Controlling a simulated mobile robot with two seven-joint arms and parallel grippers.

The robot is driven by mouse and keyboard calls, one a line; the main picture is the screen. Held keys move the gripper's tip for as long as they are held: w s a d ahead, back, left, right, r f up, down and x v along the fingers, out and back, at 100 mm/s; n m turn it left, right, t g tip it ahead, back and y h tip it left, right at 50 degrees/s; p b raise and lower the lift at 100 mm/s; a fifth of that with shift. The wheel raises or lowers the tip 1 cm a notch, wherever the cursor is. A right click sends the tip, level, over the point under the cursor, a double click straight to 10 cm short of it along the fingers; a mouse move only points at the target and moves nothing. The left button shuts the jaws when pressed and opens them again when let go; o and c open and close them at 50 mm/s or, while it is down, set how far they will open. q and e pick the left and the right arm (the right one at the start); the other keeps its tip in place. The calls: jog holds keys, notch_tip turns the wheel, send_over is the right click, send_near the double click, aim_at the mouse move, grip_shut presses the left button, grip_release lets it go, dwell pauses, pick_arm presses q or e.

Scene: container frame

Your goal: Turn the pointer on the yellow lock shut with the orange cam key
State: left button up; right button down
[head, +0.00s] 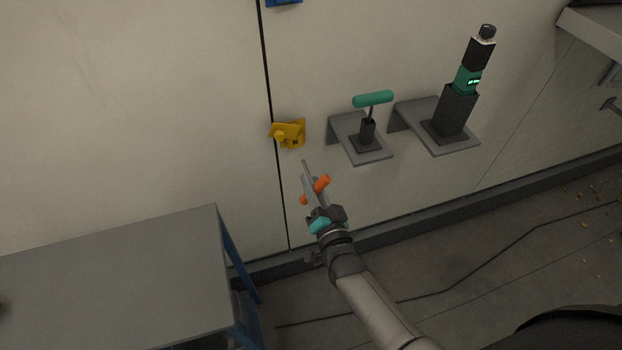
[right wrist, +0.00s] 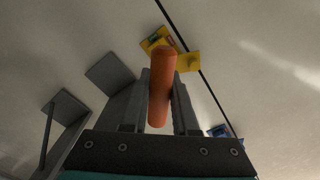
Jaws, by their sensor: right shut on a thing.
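The yellow lock (head: 289,133) is mounted on the pale wall beside a dark vertical seam. It also shows in the right wrist view (right wrist: 190,61), partly hidden behind the orange handle. The orange cam key (head: 321,184) is held in my right gripper (head: 314,190), which is shut on it. In the right wrist view the orange handle (right wrist: 161,88) sits between the two grey fingers. The key is below and slightly right of the lock in the head view, apart from it in that picture. I cannot make out the lock's pointer clearly. My left gripper is not in view.
A green-handled tool (head: 373,99) stands on a grey wall bracket (head: 377,156), right of the lock. A dark tool with a green band (head: 467,81) stands on another bracket (head: 465,146). A grey table (head: 130,275) is at lower left. A blue part (head: 283,2) sits above.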

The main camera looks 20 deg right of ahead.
jog(key=s+p, duration=0.2)
jog(key=s, duration=0.4)
jog(key=shift+s, duration=0.35)
